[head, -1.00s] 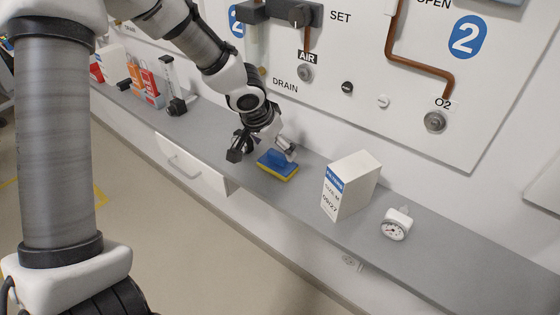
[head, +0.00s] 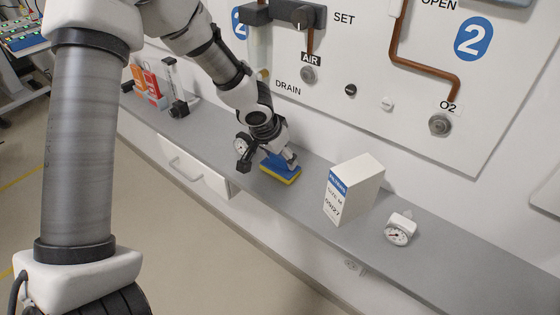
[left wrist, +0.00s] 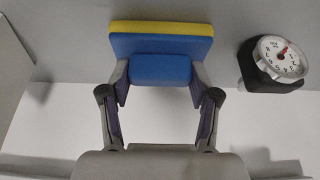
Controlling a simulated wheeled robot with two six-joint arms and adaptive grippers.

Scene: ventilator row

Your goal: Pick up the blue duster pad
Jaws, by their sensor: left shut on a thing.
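The blue duster pad (head: 279,173), blue on top with a yellow underside, is on the grey shelf in the head view. In the left wrist view the pad (left wrist: 160,46) sits level across the top middle, with its blue handle (left wrist: 160,69) toward me. My left gripper (head: 281,160) is over the pad, pointing down. In the left wrist view the fingers of this gripper (left wrist: 160,78) are shut on the handle from both sides. Whether the pad is clear of the shelf I cannot tell. My right gripper is not in view.
A dial gauge with a black body (head: 242,146) stands close left of my gripper. On the shelf (head: 300,200) to the right are a white box (head: 352,187) and a white gauge (head: 399,229). The wall panel rises behind.

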